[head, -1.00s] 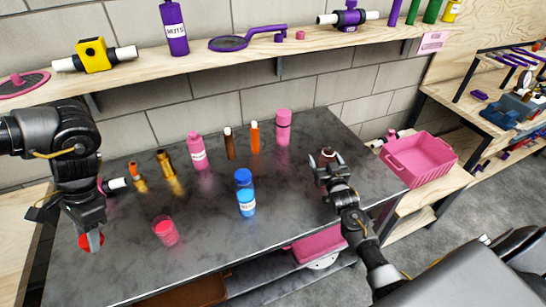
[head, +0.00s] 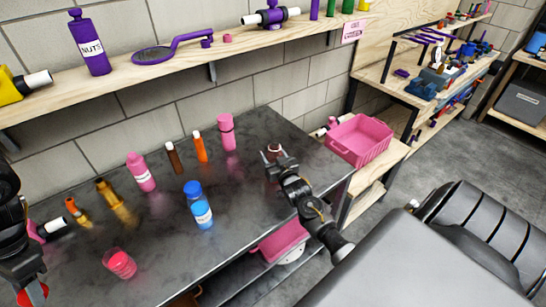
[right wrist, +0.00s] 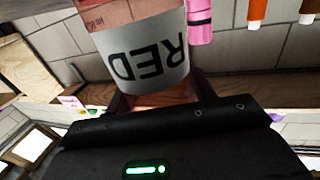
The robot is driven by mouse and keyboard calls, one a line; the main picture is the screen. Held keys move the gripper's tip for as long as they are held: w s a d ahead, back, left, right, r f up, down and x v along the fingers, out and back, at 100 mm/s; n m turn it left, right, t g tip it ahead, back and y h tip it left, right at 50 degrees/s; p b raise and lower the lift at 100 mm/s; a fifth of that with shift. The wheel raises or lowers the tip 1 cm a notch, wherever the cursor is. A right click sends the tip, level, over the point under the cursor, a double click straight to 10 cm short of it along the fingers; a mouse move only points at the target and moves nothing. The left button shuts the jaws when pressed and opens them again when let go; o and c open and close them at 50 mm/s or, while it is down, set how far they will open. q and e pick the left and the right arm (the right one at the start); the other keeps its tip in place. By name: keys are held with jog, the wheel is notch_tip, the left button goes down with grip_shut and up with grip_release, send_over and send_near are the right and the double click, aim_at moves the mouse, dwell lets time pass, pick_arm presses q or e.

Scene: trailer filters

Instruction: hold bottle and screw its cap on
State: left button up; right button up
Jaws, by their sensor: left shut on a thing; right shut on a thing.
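In the right wrist view the bottle (right wrist: 152,68) fills the jaws, reddish with a white label reading RED, upside down in the picture. My left gripper (head: 33,288) is at the lower left edge, partly cut off, shut on a red round thing (head: 38,294) that looks like a cap. The two grippers are far apart. The bottle's mouth is not clearly visible.
A blue bottle (head: 200,206), red cup (head: 120,264), pink bottle (head: 140,172), brown tube (head: 174,158), orange tube (head: 200,147) and pink container (head: 227,132) stand on the dark table (head: 250,190). A pink basket (head: 360,140) sits to the right. A shelf (head: 190,70) runs behind.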

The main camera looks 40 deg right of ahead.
pick_arm(q)
jog(key=shift+f, duration=0.1)
pick_arm(e)
notch_tip(320, 180, up, 2)
jog(key=shift+r, duration=0.1)
jog(key=shift+s+a+r, duration=0.15)
jog(key=shift+r, duration=0.15)
pick_arm(q)
jog(key=shift+f+b, duration=0.45)
jog(key=shift+b, duration=0.1)
jog(key=shift+f+b, duration=0.6)
jog(key=shift+f, duration=0.05)
jog(key=shift+f+b, duration=0.3)
pick_arm(e)
jog(key=s+a+r, duration=0.8)
jog(key=s+r, duration=0.1)
jog(key=s, duration=0.1)
jog(key=shift+a+r, duration=0.25)
jog(key=shift+a, duration=0.1)
jog(key=shift+s, duration=0.2)
jog(key=o, duration=0.5)
jog(key=c, duration=0.8)
